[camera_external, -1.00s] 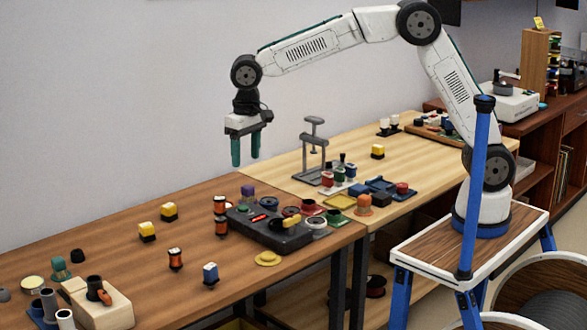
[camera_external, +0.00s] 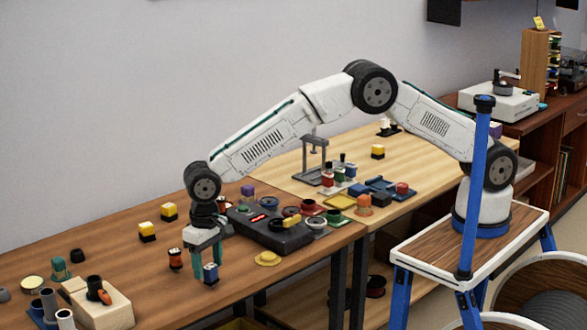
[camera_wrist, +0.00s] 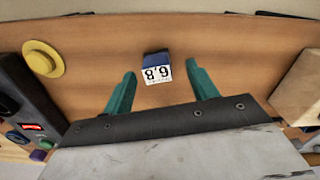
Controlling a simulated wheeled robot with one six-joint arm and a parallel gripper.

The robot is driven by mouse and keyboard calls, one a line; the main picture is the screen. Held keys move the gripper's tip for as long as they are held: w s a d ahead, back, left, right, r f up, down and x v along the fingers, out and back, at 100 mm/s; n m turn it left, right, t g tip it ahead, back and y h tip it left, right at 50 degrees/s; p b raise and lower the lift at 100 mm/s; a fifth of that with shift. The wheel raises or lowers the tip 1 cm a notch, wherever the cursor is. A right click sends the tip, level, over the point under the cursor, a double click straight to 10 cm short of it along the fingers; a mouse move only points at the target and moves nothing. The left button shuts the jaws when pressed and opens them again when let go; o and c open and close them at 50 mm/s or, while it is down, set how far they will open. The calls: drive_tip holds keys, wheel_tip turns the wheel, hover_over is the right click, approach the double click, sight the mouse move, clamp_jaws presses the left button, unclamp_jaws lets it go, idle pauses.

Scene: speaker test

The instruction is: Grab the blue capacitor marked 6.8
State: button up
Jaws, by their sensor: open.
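The blue capacitor (camera_external: 211,274) stands on the brown table near its front edge. In the wrist view the blue capacitor (camera_wrist: 156,69) shows its white label, upside down, with the digits 6 and 8. My gripper (camera_external: 206,258) points down just above and around the capacitor's spot. In the wrist view my gripper (camera_wrist: 161,73) has its two green fingers spread, with the capacitor between the tips and a gap on each side. Nothing is held. Whether the fingertips are level with the capacitor is hard to tell.
An orange and black spool-like part (camera_external: 175,258) stands close left of my gripper. A yellow hat-shaped piece (camera_external: 267,259) and a dark device (camera_external: 270,232) lie to the right. A wooden block (camera_external: 107,308) stands at the front left. Two yellow parts stand farther back.

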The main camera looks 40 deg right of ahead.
sight(208, 266)
wheel_tip(208, 266, down, 3)
drive_tip(key=shift+f, duration=0.1)
drive_tip(key=c, duration=1.1)
drive_tip(key=shift+o, duration=0.2)
drive_tip(key=shift+w, duration=0.1)
